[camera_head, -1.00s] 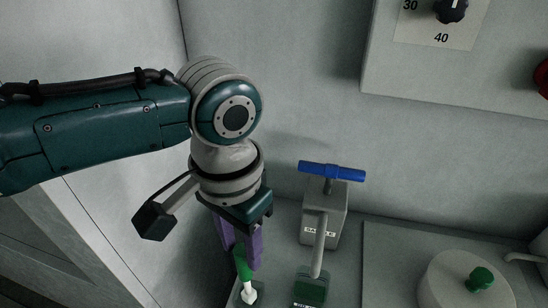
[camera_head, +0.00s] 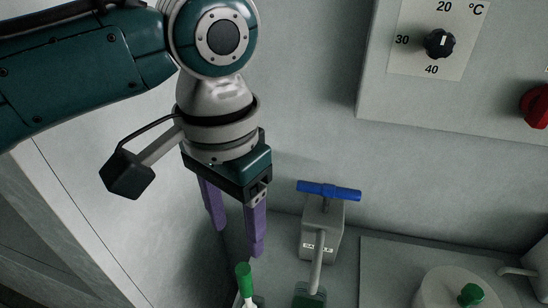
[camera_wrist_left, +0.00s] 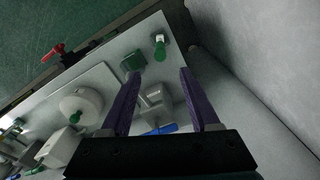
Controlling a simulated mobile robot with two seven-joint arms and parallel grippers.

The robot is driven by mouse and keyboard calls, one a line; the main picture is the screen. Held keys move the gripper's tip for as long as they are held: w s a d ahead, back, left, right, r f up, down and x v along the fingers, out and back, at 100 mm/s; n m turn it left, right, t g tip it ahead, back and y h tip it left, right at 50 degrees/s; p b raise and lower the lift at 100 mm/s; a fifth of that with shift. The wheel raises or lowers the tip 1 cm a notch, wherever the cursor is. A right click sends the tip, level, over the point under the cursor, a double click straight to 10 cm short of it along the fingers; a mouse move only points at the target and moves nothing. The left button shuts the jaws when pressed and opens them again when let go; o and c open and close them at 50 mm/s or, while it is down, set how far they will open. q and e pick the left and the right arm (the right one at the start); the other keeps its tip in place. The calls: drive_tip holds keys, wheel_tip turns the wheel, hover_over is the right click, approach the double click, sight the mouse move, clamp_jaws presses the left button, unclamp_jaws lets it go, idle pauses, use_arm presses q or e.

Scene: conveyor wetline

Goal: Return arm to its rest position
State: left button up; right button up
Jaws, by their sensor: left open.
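My left gripper (camera_head: 238,232) has two purple fingers spread apart with nothing between them. It hangs pointing down in the head view, above and a little left of a green-handled tool (camera_head: 244,280) with a white lower part. The same green-handled tool also shows in the left wrist view (camera_wrist_left: 160,50), beyond the fingertips and clear of them. The fingers of my left gripper (camera_wrist_left: 158,80) stand wide apart there. My right gripper is in neither view.
A grey dispenser (camera_head: 316,240) with a blue T-handle (camera_head: 328,191) stands right of the gripper. A green block (camera_head: 309,297) sits under its spout. A white round vessel with a green knob (camera_head: 471,294) is at right. A control box (camera_head: 480,92) with dials hangs on the wall.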

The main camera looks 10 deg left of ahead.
use_arm(q)
drive_tip(key=shift+r, duration=0.35)
drive_tip(key=s+d+r+t+h+p, duration=0.1)
drive_tip(key=s+d+r+h+p, duration=0.25)
drive_tip(key=s+r+p, duration=0.35)
drive_tip(key=s+a+r+n+t+y+p, duration=0.3)
drive_tip(key=s+a+r+p, duration=0.5)
drive_tip(key=a, duration=0.4)
wheel_tip(320, 180, up, 37)
drive_tip(key=s+p, duration=0.1)
drive_tip(key=p, duration=3.6)
drive_tip(key=shift+s+d, duration=0.15)
drive_tip(key=shift+d, duration=0.05)
drive_tip(key=shift+f, duration=0.1)
